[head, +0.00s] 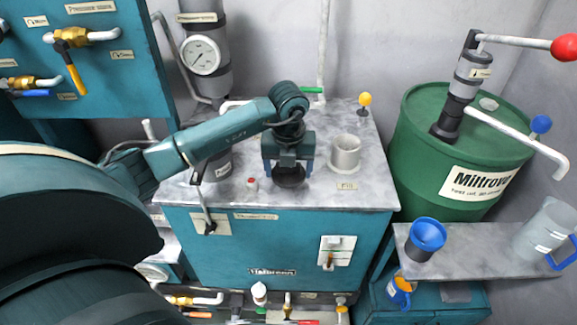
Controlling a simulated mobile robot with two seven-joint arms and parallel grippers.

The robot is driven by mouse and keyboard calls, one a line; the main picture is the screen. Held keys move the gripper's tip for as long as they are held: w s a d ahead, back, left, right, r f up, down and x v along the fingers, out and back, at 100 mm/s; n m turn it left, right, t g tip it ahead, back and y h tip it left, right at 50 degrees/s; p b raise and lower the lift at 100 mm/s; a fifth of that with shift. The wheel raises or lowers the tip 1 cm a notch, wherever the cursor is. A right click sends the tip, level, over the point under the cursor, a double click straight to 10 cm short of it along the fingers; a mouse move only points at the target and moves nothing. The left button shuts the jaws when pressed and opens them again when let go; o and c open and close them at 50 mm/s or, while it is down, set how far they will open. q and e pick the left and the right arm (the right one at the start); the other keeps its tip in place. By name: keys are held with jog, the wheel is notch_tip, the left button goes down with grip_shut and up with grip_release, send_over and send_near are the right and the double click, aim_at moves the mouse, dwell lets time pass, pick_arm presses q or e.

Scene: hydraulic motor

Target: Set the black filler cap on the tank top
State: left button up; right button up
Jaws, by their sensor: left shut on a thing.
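My left gripper (289,165) reaches over the tank top (300,192) from the left, pointing down. It is shut on the black filler cap (289,178), a dark round piece below its fingers. The fingers hide part of the cap. I cannot tell whether the cap touches the tank top or hangs just above it. To its right, apart from it, stands the grey filler neck (345,153), an open short cylinder with a label in front of it. My right gripper is not in view.
A small red-topped fitting (251,183) is left of the gripper. A yellow ball knob (365,99) stands at the back right. A blue funnel (426,236) and clear jug (545,228) stand on a side shelf.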

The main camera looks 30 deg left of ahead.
pick_arm(q)
jog(key=o, duration=0.5)
jog(key=shift+f, duration=0.1)
jog(key=o, duration=0.5)
